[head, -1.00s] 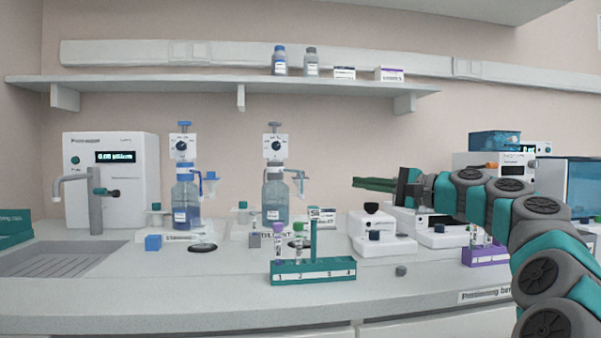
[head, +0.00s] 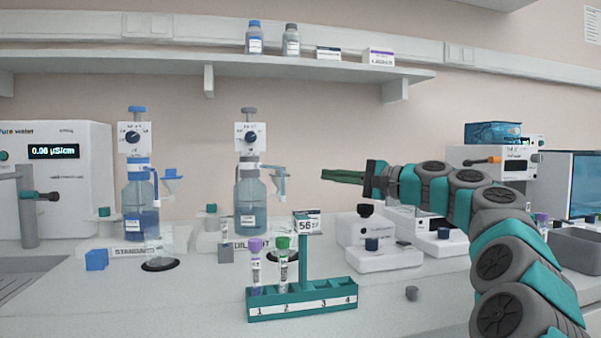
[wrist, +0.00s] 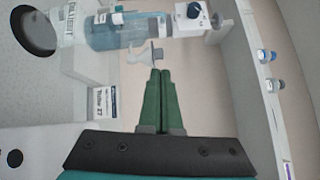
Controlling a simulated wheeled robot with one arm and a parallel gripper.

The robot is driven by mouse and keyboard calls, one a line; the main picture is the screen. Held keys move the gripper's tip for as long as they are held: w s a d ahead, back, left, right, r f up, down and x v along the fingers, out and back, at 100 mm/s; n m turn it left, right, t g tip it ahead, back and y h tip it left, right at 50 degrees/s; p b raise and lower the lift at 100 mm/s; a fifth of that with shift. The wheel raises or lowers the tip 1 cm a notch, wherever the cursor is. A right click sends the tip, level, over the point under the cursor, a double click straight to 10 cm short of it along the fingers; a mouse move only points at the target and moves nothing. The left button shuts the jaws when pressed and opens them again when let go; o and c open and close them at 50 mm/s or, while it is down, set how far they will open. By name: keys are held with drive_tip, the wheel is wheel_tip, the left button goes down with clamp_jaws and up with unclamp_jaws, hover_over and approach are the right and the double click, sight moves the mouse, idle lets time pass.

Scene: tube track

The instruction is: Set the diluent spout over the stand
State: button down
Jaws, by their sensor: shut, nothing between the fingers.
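The diluent bottle (head: 250,205) is clear with bluish liquid and a grey-collared pump head with a dial. Its pale spout (head: 279,174) points right, its tip hanging down. The dark round stand (head: 290,256) is low in front of the bottle, largely hidden behind capped tubes; I cannot tell whether the spout is above it. My gripper (head: 323,175) is shut and empty, its green fingers pointing left, right of the spout with a gap in the picture. In the wrist view, the spout (wrist: 140,53) lies just beyond the fingertips (wrist: 158,72), and the dark disc (wrist: 34,30) is upper left.
A green rack (head: 302,300) with two capped tubes and a sign stands in front. The standard bottle (head: 140,205) and a flask on a dark disc are left. A white instrument (head: 375,245) sits below my gripper. A shelf (head: 300,74) runs above.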

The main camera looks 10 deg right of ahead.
sight(284, 169)
drive_tip(key=w+a+r+b, duration=0.1)
drive_tip(key=w+a, duration=0.4)
drive_tip(key=a, duration=0.5)
drive_tip(key=shift+b, duration=0.6)
drive_tip(key=shift+s+a, duration=0.15)
drive_tip(key=shift+a, duration=0.05)
drive_tip(key=shift+s+a+r+m+t+h, duration=0.1)
drive_tip(key=shift+r+m+t+h, duration=0.05)
drive_tip(key=shift+m+t+h, duration=0.2)
